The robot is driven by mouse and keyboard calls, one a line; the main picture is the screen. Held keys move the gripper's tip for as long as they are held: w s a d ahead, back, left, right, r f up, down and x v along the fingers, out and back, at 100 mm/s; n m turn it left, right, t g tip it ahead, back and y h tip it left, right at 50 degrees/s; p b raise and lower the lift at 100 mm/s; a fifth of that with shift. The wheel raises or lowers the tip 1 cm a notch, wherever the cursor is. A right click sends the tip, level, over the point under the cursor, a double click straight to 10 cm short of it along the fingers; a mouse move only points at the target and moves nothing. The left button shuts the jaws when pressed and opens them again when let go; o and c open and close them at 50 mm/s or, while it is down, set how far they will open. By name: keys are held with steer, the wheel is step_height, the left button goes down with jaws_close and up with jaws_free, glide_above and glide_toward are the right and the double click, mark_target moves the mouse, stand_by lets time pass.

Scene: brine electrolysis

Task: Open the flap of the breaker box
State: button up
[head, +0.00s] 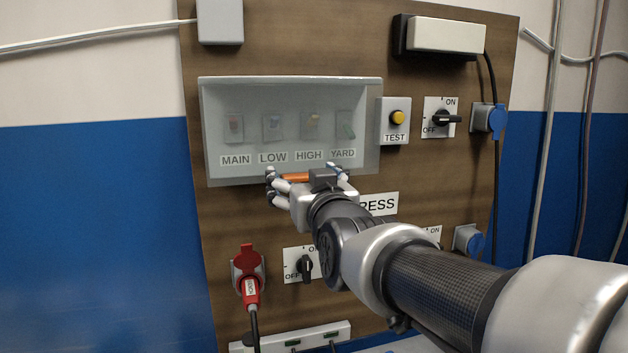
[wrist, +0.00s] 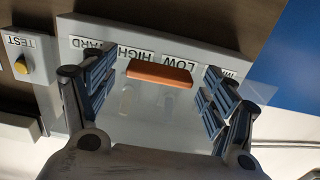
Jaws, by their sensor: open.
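The breaker box (head: 373,130) is a grey case on the wooden board, with a clear flap (head: 270,98) down over its front. Switches labelled MAIN, LOW, HIGH and YARD show through the flap. I cannot tell whether the flap is fully closed. An orange handle (head: 295,177) sits at the flap's lower edge, and it shows whole in the wrist view (wrist: 160,73). My gripper (head: 303,173) is open at this edge. In the wrist view its fingers (wrist: 155,95) stand apart on both sides of the handle, with gaps at each end.
A TEST button panel (head: 394,122) and an ON/OFF rotary switch (head: 440,118) are right of the box. Below are another rotary switch (head: 305,267), a red plug and socket (head: 248,275) and a partly hidden label (head: 379,204). The board left of the gripper is bare.

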steer(key=shift+c, duration=0.2)
steer(key=c, duration=1.5)
